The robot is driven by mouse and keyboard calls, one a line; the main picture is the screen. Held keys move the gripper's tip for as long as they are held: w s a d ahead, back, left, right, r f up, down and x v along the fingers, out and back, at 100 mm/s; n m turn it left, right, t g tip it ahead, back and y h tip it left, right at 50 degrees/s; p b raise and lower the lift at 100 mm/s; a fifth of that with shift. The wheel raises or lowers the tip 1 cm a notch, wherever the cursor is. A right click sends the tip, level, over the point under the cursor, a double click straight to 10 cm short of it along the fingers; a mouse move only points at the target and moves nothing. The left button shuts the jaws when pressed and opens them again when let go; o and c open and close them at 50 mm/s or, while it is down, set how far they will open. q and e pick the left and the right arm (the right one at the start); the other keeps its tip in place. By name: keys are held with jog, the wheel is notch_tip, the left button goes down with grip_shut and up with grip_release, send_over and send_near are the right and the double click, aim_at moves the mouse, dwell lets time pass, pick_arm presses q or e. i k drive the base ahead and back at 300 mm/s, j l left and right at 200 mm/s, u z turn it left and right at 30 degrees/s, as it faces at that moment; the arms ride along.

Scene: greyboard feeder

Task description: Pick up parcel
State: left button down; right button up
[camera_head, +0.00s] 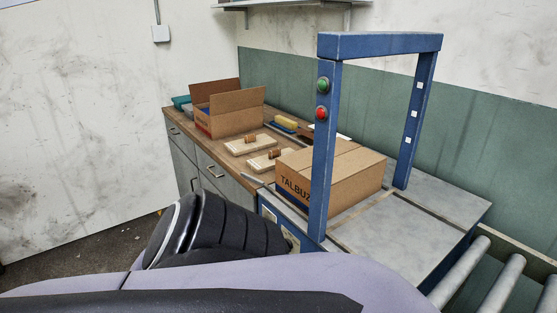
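The parcel, a closed brown cardboard box (352,172) with dark "TALBUZ" lettering, sits on the grey top of a blue-framed machine (428,232). It stands partly behind the machine's front blue post, which hides a strip of it. Neither of my grippers shows. Parts of my own arm, a pale lilac link and a black ribbed section, fill the bottom of the view in front of the machine.
An open cardboard box (232,111) stands on the wooden counter (206,149) at the back left. Two wooden blocks with handles (247,144) lie nearer. The blue arch (379,44) rises over the parcel, with green and red buttons (322,98). Metal rollers (461,272) are at right.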

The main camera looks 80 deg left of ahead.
aim_at(261, 165)
jog(key=u, duration=2.6)
jog(key=i+j+z, duration=0.15)
jog(key=z, duration=1)
jog(key=j+z, duration=0.55)
jog(key=j, duration=0.2)
jog(key=j+z, duration=0.25)
jog(key=j, duration=0.55)
jog(key=k+j+z, duration=0.25)
jog(key=j, duration=0.5)
jog(key=i, duration=0.1)
